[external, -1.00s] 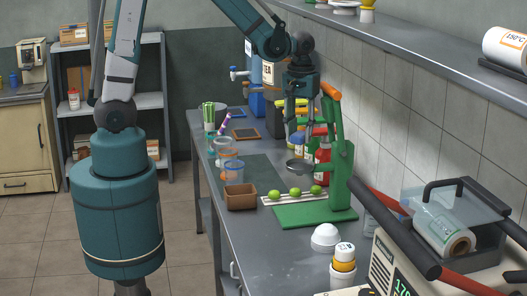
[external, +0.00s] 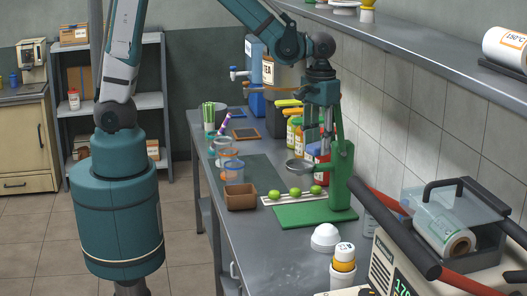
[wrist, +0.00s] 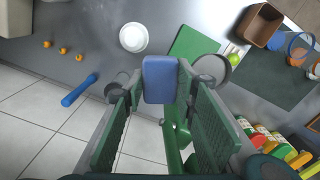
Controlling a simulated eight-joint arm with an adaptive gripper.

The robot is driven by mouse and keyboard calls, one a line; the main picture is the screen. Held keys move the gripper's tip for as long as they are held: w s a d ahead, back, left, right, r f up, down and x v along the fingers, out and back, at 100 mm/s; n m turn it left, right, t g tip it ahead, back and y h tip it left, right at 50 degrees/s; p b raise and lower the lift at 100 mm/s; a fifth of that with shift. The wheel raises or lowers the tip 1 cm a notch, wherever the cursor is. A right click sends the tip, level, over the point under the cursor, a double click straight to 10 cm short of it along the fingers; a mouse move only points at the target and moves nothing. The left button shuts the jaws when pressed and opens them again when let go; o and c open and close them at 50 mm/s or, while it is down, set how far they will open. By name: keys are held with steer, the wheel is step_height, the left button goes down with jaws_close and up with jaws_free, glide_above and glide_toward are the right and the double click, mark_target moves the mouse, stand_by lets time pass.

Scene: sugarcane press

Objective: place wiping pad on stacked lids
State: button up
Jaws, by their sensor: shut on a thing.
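The wiping pad looks like a blue block (wrist: 159,79) in the wrist view, held upright between the two green-padded fingers of my gripper (wrist: 159,98). In the external view, my gripper (external: 321,125) hangs above the counter in front of the green press, and the pad cannot be made out clearly. The stacked lids look like a white rounded stack (external: 326,237) on the counter, nearer the camera than the press. They also show as a white round shape (wrist: 133,37) beyond the pad in the wrist view. The pad is apart from them.
The green press (external: 340,185) stands close beside and below my gripper, with limes (external: 296,193) on a rack. A brown box (external: 240,197) is to its left. A white jar with a yellow band (external: 344,257) stands near the lids. The tiled wall (external: 420,130) is at the right.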

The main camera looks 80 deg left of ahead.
steer(key=w+d+f+m+b, duration=0.1)
steer(key=d+f+m+b, duration=0.3)
steer(key=d+f, duration=0.4)
step_height(320, 180, down, 2)
steer(key=shift+d+f+m, duration=0.25)
steer(key=shift+d+m, duration=0.1)
steer(key=shift+m, duration=0.05)
glide_above(327, 226)
steer(key=shift+f, duration=2.95)
steer(key=shift+f, duration=2.05)
steer(key=shift+f+b, duration=0.15)
steer(key=shift+b, duration=0.2)
steer(key=o, duration=0.8)
steer(key=shift+c, duration=0.2)
